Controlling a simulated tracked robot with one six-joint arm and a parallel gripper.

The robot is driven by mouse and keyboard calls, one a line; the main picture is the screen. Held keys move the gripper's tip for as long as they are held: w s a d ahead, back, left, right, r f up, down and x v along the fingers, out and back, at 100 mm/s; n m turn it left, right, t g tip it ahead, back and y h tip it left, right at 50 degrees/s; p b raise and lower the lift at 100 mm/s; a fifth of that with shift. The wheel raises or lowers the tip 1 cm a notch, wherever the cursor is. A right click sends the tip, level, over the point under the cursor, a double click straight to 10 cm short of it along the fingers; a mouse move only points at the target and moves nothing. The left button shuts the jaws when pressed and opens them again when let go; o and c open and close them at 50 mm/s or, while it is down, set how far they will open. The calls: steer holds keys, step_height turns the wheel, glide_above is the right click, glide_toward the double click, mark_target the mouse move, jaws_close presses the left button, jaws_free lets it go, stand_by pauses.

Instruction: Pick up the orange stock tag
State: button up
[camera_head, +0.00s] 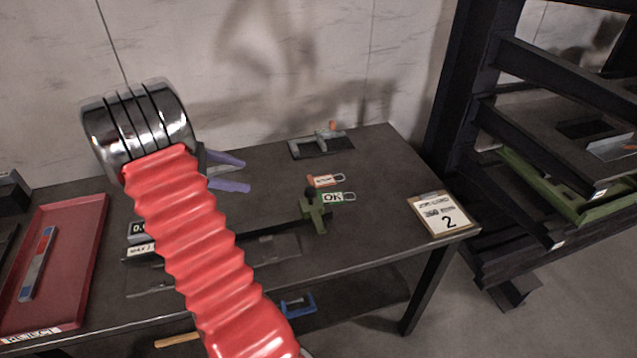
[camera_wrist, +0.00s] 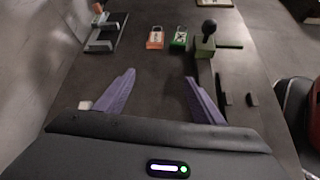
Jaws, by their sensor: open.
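The orange stock tag (camera_head: 323,181) lies on the dark table in the head view, just behind the green OK tag (camera_head: 331,197). In the wrist view the orange tag (camera_wrist: 155,38) lies left of the green tag (camera_wrist: 179,38), both ahead of my fingers. My gripper (camera_head: 230,172) is at the end of the red-sleeved arm, with its purple fingers pointing right toward the tags. In the wrist view my gripper (camera_wrist: 158,92) is open with nothing between its fingers, and the tags are apart from it.
A green clamp with a dark knob (camera_head: 317,212) stands beside the tags. A grey fixture (camera_head: 321,143) sits at the back of the table.

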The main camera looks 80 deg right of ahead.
steer(key=s+d+f+g, duration=0.1)
steer(key=d+f, duration=0.1)
steer(key=s+d+f+n, duration=0.1)
steer(key=s+d, duration=0.1)
steer(key=d, duration=0.1)
steer(key=s+d+f+g, duration=0.1)
steer(key=s+d+f, duration=0.1)
steer(key=d, duration=0.1)
steer(key=shift+f+g, duration=0.3)
steer(key=shift+f, duration=0.05)
glide_toward(312, 179)
steer(key=shift+x, duration=1.65)
steer(key=shift+f, duration=0.15)
steer(key=shift+x, duration=2.55)
steer(key=shift+s+a, duration=0.1)
steer(key=shift+c, duration=0.2)
steer(key=c, duration=1.1)
